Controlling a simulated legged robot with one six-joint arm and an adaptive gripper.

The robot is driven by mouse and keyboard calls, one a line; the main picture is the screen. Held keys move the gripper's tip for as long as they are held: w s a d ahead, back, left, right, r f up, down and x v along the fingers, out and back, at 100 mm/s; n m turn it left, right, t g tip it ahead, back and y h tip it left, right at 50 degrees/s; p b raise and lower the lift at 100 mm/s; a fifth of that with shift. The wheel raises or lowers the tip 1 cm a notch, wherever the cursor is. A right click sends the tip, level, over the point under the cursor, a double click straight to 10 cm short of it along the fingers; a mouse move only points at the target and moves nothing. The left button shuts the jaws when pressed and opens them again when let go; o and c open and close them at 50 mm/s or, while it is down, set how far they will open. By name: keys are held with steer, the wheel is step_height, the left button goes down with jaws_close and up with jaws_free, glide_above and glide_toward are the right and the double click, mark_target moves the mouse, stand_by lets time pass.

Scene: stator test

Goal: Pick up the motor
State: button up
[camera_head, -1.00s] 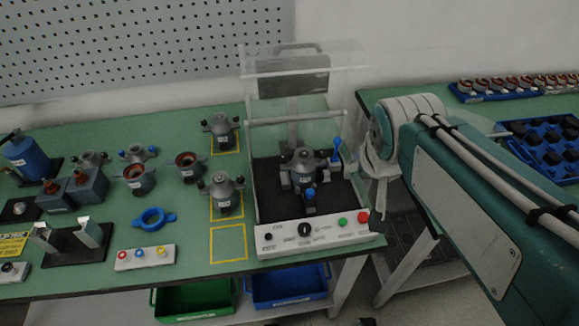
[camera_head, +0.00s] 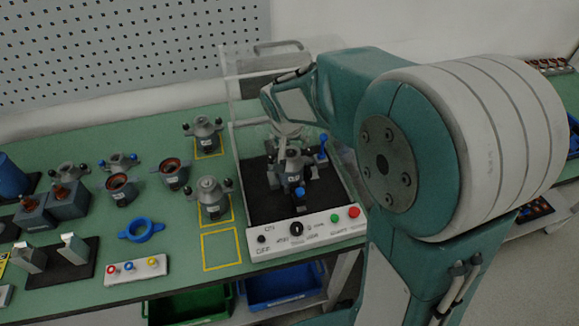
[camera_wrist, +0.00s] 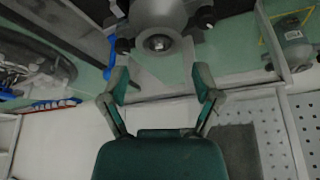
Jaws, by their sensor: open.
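A grey motor (camera_head: 294,168) with dark and blue knobs stands upright in the test station (camera_head: 262,205), on its black base. In the wrist view a grey motor (camera_wrist: 158,18) with a round shiny centre and dark knobs fills the top middle. My gripper (camera_wrist: 161,82) is open, its two fingers spread just below that motor in the picture, with nothing between them. In the head view my arm reaches in from the right and its end is above the station's motor. The gripper's tips are hard to make out there.
Two more motors (camera_head: 213,197) (camera_head: 204,135) stand on yellow-marked squares left of the station; the front square (camera_head: 221,250) is empty. Clear panels surround the station. A blue lever (camera_head: 322,148) stands beside the motor. A blue ring (camera_head: 141,230) and button box (camera_head: 136,268) lie further left.

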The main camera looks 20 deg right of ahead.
mark_target(290, 152)
steer(key=x, duration=0.5)
steer(key=shift+a+f, duration=0.1)
steer(key=shift+f, duration=0.35)
steer(key=shift+r, duration=0.1)
steer(key=c, duration=1)
